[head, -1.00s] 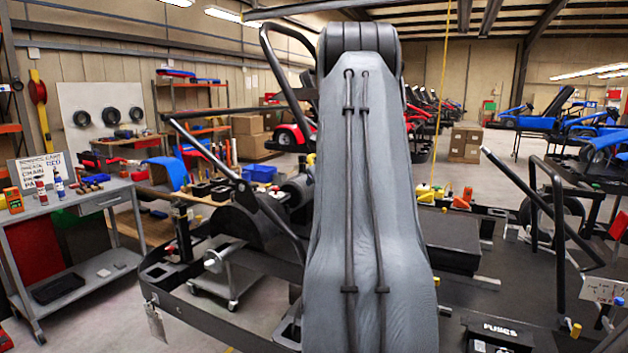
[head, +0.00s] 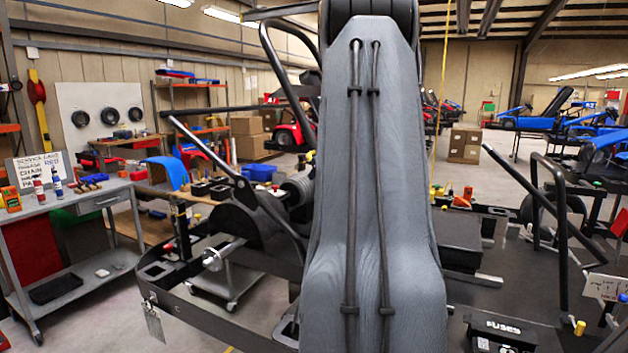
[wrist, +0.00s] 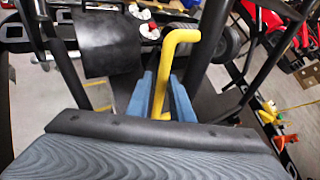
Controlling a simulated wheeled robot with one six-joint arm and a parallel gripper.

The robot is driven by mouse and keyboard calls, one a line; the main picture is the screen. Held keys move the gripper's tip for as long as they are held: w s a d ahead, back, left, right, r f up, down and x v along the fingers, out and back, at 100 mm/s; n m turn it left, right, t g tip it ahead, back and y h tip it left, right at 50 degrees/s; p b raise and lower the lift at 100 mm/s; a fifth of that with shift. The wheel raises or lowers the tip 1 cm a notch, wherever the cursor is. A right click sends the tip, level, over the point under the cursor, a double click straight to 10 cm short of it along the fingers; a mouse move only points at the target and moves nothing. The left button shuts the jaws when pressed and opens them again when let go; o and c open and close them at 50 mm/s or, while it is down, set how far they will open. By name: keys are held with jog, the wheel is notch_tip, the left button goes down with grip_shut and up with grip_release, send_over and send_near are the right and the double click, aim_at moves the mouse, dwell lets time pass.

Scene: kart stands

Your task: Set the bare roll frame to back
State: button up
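A yellow bent handle (wrist: 182,40) stands in the middle of the wrist view, its lower part between my gripper's blue fingers. My gripper (wrist: 161,88) looks shut on it, with a finger against each side. Black tubes (wrist: 212,35) rise beside the handle; I cannot tell how it joins them. In the head view a black tube hoop (head: 278,62) and slanting bars (head: 205,145) show at left of my grey-sleeved arm, likely the roll frame. My arm hides the gripper, the handle and much of the frame there.
A grey cart (head: 88,200) stands at left. A black kart chassis (head: 200,318) lies below my arm. Black tubes (head: 562,235) stand at right, near a box marked FUSES (head: 500,330). Open floor (head: 485,180) shows behind at right.

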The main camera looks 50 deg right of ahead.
jog(key=shift+v, duration=1.1)
